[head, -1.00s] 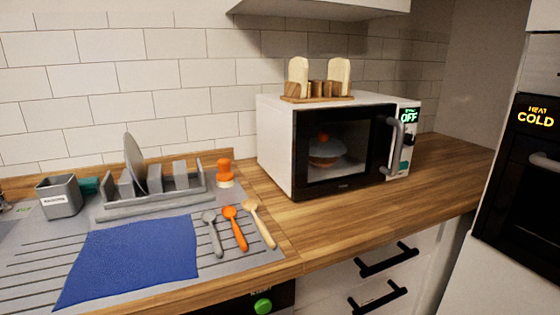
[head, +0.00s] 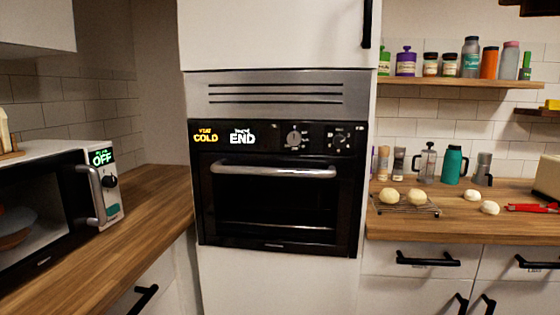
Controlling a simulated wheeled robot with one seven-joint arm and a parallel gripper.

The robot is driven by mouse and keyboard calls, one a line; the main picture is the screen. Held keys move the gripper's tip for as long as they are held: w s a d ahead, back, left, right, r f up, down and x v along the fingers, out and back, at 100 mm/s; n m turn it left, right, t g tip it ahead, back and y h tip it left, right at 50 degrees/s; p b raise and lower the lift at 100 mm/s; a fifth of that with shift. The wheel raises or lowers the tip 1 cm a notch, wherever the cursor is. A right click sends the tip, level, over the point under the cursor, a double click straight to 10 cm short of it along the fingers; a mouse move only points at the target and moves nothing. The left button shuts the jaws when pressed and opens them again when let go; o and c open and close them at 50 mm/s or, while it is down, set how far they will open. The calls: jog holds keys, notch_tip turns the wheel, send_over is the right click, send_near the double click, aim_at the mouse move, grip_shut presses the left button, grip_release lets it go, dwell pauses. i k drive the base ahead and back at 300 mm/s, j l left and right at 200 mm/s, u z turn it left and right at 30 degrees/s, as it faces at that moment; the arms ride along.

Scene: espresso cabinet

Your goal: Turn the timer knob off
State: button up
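The built-in oven (head: 278,185) stands in the middle of the head view with its door closed. Its black control panel carries a left knob (head: 294,138) and a right knob (head: 340,140). Their small labels are too blurred to read, so I cannot tell which is the timer knob. The panel's left display (head: 205,134) reads COLD in yellow. The white display (head: 242,136) beside it reads END under a small word that looks like "timer". My gripper is not in view.
A microwave (head: 60,200) with a display reading OFF and a dark knob (head: 110,181) stands on the left counter (head: 150,200). The oven's bar handle (head: 273,170) sticks out below the panel. The right counter (head: 400,226) holds a rack (head: 407,207) with buns.

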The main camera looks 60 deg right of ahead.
aim_at(338, 141)
jog(key=z, duration=1.35)
